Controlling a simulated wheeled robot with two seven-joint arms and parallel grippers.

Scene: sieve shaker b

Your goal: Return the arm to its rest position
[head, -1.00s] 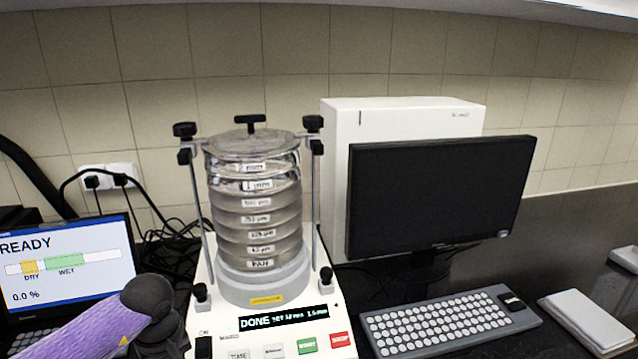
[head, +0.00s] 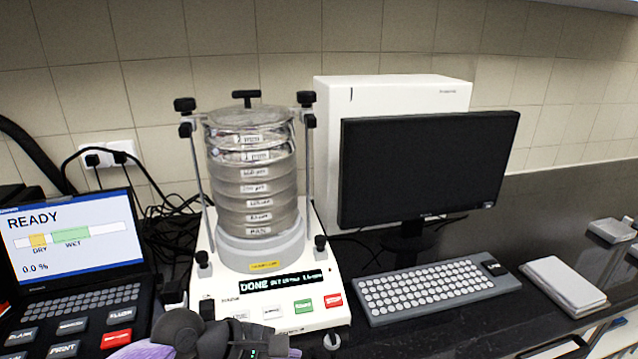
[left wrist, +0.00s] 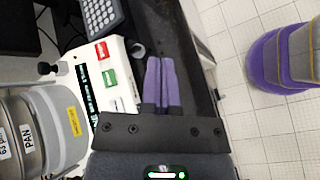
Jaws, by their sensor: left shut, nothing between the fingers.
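My left gripper (left wrist: 162,66) shows in the left wrist view with its two purple fingers side by side, shut and empty. They are over the dark bench, beside the front of the sieve shaker (left wrist: 111,72). The shaker's display reads DONE. My right gripper is in neither view.
An instrument with a READY screen (head: 75,235) stands at left. A dark monitor (head: 425,165), a white cabinet (head: 390,90) and a keyboard (head: 435,290) are at right, with a pale notebook (head: 563,284). Tiled floor (left wrist: 225,100) shows past the bench edge.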

